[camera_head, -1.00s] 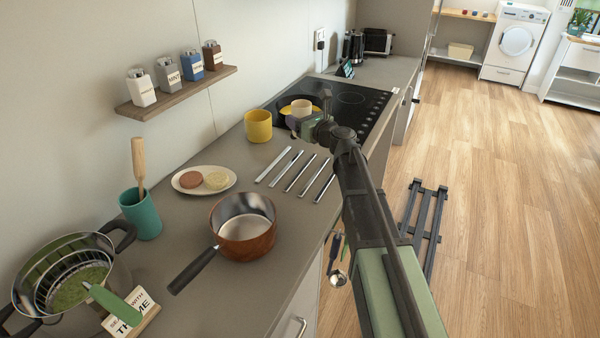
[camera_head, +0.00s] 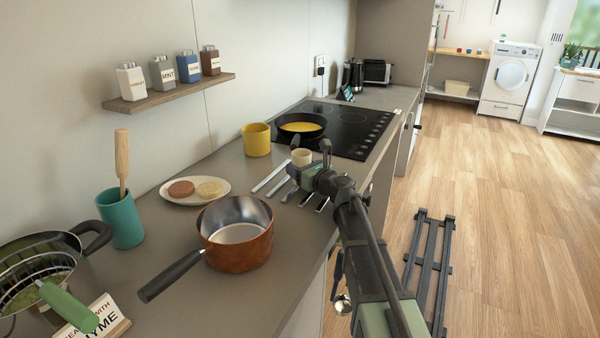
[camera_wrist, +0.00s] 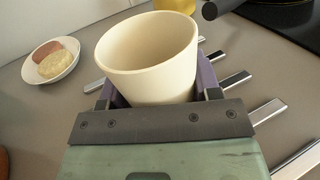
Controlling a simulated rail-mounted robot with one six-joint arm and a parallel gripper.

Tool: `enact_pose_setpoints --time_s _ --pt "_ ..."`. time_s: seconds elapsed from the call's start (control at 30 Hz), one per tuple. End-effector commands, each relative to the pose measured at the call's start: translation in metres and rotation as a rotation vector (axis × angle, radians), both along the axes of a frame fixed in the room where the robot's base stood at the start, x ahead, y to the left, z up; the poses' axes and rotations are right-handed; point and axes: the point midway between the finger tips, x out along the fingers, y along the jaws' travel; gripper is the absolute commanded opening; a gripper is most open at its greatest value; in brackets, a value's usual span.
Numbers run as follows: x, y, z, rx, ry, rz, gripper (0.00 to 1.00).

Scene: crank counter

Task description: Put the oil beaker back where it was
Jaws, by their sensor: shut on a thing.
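The oil beaker, a small cream cup (camera_head: 301,157), is held upright between the jaws of my gripper (camera_head: 311,165). In the wrist view the cream beaker (camera_wrist: 150,58) fills the middle, its inside looks empty, and the gripper (camera_wrist: 152,98) is shut around its lower part. In the head view the beaker is over the counter, by the metal strips (camera_head: 272,175) and in front of the black cooktop (camera_head: 350,117). I cannot tell whether its base touches the counter, as the gripper hides it.
A yellow mug (camera_head: 257,140) stands behind left of the beaker. A pan with yellow contents (camera_head: 301,126) is on the cooktop. A plate with two patties (camera_head: 195,190), a copper saucepan (camera_head: 236,235) and a teal utensil pot (camera_head: 121,218) stand nearer on the counter. A wall shelf (camera_head: 170,92) holds several jars.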

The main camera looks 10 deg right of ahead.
Motion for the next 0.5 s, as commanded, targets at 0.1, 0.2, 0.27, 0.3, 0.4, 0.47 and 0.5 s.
enact_pose_setpoints --time_s 0.1,0.2,0.27,0.3,0.4,0.47,0.5 --pt "0.0 0.0 -0.0028 0.0 0.0 0.0 0.28" --pt "0.0 0.0 -0.003 0.0 0.0 0.0 0.64" --pt "0.0 0.0 -0.0027 0.0 0.0 0.0 0.73" --pt "0.0001 0.0 -0.0027 0.0 0.0 0.0 0.79" --pt "0.0 -0.0001 -0.0027 0.0 0.0 0.0 0.83" --pt "0.0 0.0 -0.0027 0.0 0.0 0.0 0.83" --pt "0.0 -0.0001 -0.0027 0.0 0.0 0.0 0.83"
